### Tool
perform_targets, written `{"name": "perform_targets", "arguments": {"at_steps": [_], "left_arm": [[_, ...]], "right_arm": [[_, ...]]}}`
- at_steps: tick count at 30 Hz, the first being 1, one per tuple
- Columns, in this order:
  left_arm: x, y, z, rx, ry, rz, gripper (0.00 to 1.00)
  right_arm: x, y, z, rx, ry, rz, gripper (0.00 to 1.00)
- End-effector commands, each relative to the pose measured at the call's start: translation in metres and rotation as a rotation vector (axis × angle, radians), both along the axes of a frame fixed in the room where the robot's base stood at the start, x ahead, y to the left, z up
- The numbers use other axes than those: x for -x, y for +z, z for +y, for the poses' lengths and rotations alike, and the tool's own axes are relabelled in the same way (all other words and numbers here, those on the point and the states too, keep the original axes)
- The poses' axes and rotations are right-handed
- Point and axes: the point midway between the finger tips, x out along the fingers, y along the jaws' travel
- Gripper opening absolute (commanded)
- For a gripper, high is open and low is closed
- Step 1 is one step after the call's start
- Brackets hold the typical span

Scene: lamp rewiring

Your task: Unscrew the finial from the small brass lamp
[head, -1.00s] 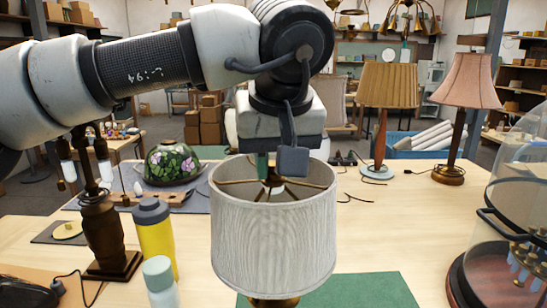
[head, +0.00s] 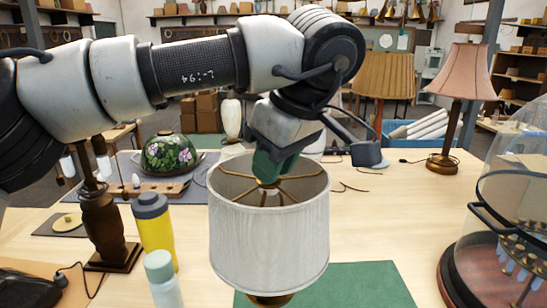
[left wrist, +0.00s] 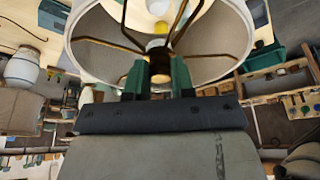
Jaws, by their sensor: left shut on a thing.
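The small brass lamp stands in the front middle of the bench, with a pale pleated shade (head: 268,235) and a little of its brass base (head: 270,300) showing below. Brass spokes cross the open top of the shade. My left gripper (head: 270,172) reaches down into that top, tilted, with its green fingers at the hub of the spokes. In the left wrist view its two green fingers (left wrist: 158,76) are closed on the brass finial (left wrist: 160,72) at the hub. In the head view the fingers hide the finial. My right gripper is not in view.
A yellow bottle (head: 154,228) and a pale bottle (head: 161,280) stand close left of the shade. A glass dome (head: 510,215) stands at the right. A pink-shaded lamp (head: 459,73) stands behind. The green mat (head: 365,285) is bare right of the lamp.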

Motion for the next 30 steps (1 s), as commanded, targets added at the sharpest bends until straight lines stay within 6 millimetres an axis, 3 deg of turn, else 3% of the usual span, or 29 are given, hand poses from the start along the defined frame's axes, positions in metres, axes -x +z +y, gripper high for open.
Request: {"name": "perform_targets", "arguments": {"at_steps": [5, 18, 30], "left_arm": [[-0.001, 0.003, 0.0, 0.0, 0.041, -0.003, 0.03], [-0.006, 0.006, -0.002, -0.001, 0.642, 0.0, 0.03], [-0.006, 0.003, -0.002, 0.001, 0.706, 0.0, 0.03]], "right_arm": [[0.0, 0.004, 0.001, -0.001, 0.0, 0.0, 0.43], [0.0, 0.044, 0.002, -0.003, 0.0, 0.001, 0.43], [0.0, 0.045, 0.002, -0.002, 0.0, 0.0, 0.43]]}}
